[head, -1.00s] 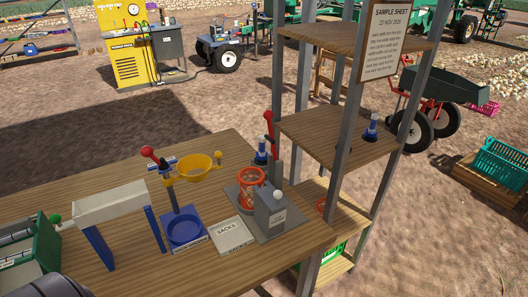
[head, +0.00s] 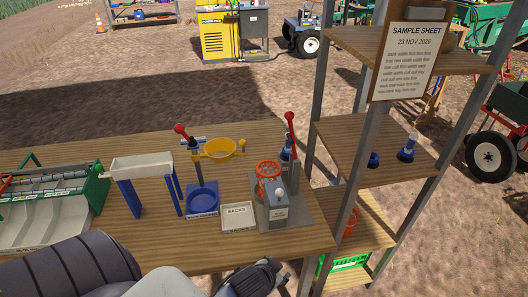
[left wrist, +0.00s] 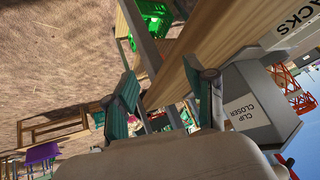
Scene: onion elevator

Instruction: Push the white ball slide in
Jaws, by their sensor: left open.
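The white ball slide (head: 279,191) is on the front of the grey clip closer (head: 277,213), at the right end of the wooden table. In the left wrist view the labelled clip closer (left wrist: 250,108) is to the right of my fingers; I cannot make out the ball there. My left gripper (head: 271,272) is at the table's front edge, below and in front of the clip closer, apart from the ball. The left wrist view shows its teal-padded fingers (left wrist: 160,75) open with nothing held. My right gripper is not in view.
An orange mesh basket (head: 268,178) and a red-knobbed lever (head: 290,135) stand by the clip closer. Shelf posts stand close on the right.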

